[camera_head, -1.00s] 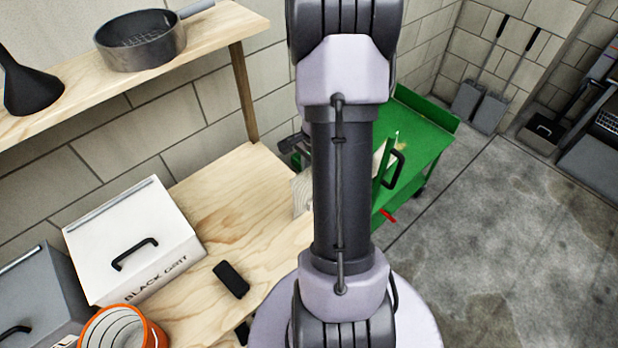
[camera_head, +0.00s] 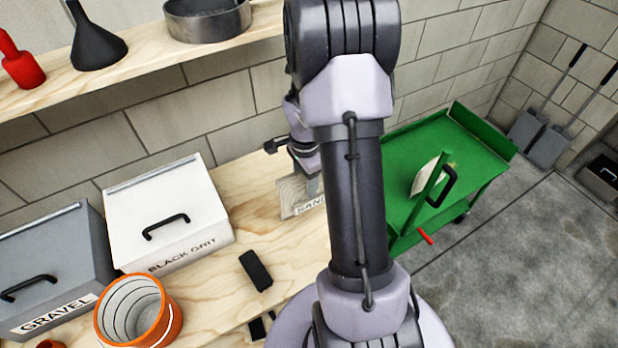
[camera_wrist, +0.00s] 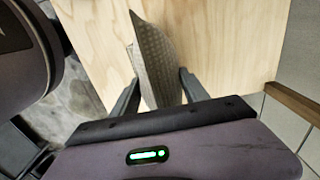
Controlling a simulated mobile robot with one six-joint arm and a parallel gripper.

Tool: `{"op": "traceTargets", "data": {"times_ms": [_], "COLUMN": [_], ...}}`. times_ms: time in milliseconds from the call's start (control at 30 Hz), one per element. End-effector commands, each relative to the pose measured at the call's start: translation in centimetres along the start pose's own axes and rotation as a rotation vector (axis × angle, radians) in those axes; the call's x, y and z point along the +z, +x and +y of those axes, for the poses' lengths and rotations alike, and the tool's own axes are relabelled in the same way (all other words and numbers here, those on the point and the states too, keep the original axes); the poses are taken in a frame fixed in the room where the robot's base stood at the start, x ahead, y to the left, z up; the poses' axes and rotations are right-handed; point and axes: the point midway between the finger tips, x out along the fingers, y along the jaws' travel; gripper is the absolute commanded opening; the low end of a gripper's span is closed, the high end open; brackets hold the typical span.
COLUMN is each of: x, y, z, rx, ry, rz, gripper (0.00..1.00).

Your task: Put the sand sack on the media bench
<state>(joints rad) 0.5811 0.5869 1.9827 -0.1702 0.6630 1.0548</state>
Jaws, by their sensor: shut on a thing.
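The sand sack (camera_head: 294,197) is pale and patterned, with a label reading SAND. It is upright over the right part of the wooden media bench (camera_head: 237,191); my arm hides its right side. My gripper (camera_head: 306,172) is shut on the sack from above. In the wrist view, the sack (camera_wrist: 153,52) stands between the two dark fingers of my gripper (camera_wrist: 158,92), with bench wood (camera_wrist: 225,40) behind it. I cannot tell whether the sack's bottom touches the bench.
On the bench are a white BLACK GRIT box (camera_head: 165,215), a grey GRAVEL box (camera_head: 50,265), an orange bucket (camera_head: 138,310) and a black block (camera_head: 256,270). A shelf (camera_head: 150,55) hangs above. A green cart (camera_head: 400,165) stands right of the bench.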

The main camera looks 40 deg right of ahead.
Motion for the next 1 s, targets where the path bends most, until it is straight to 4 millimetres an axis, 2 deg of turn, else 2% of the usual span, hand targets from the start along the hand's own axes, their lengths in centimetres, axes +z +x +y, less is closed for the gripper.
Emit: {"op": "traceTargets", "data": {"times_ms": [67,433,467,533,567,867,967,1000], "x": [0.0,-0.1,0.0,0.0,0.0,0.0,-0.1,-0.1], "y": [0.7,1.0,1.0,0.9,0.9,0.8,-0.8,-1.9], "z": [0.0,-0.1,0.0,0.0,0.0,0.0,0.0,-0.1], "rx": [-0.001,-0.002,0.000,0.000,0.000,0.000,-0.002,-0.003], "ry": [0.000,0.000,0.000,0.000,0.000,0.000,0.001,0.001], "rz": [0.001,0.001,0.000,0.000,0.000,0.000,0.001,0.001], "gripper": [0.00,0.00,0.57,0.70,0.74,0.74,0.74,0.74]}}
